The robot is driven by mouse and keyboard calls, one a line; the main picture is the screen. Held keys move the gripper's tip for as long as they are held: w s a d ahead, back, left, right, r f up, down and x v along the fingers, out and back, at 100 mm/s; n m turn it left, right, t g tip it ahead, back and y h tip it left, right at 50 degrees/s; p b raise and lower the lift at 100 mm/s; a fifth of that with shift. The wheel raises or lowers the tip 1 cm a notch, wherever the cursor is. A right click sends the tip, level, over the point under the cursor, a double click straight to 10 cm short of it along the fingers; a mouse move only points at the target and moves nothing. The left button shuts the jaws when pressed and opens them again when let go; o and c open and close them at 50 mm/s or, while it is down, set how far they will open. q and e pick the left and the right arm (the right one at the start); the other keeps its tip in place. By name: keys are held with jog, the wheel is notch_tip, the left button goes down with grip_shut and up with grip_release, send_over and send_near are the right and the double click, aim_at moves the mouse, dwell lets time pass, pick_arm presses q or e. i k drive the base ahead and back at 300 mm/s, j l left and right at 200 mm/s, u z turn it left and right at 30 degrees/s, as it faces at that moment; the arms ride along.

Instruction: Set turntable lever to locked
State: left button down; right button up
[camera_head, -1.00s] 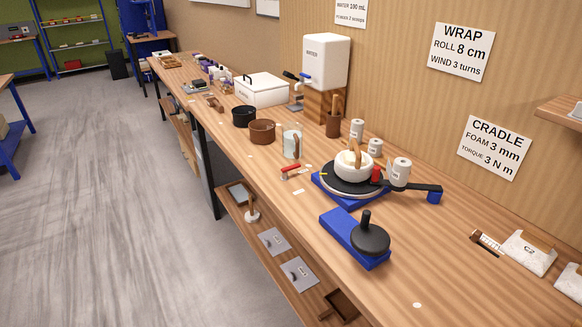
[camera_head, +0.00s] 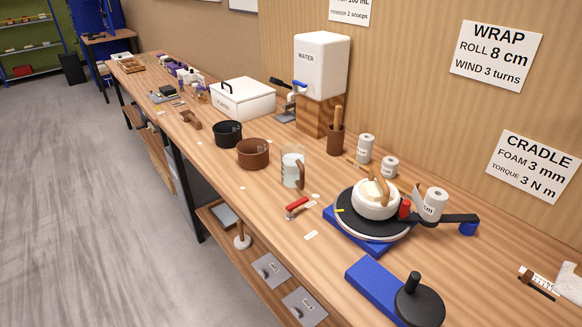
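The turntable (camera_head: 346,222) stands on the right half of the bench. It has a round dark disc with a light rim on a blue base. A white bowl-like piece (camera_head: 371,205) with tan wooden parts rests on the disc. A red-handled lever (camera_head: 296,208) lies low at the left of the turntable, near the bench's front edge. Neither gripper shows.
A blue block with a black knobbed disc (camera_head: 420,304) stands in front of the turntable. A glass jug (camera_head: 292,168), brown pot (camera_head: 252,153), black pot (camera_head: 227,133) and white box (camera_head: 243,98) line the bench leftward. White rolls (camera_head: 365,148) stand behind the turntable.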

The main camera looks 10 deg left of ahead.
aim_at(290, 209)
jog(key=i+j+z, duration=0.1)
jog(key=i+j, duration=0.2)
jog(key=i+j+z, duration=0.15)
jog(key=i+j, duration=0.15)
jog(key=j, duration=0.2)
jog(key=i+j+z, duration=0.1)
jog(key=i+j, duration=0.15)
jog(key=j, duration=0.2)
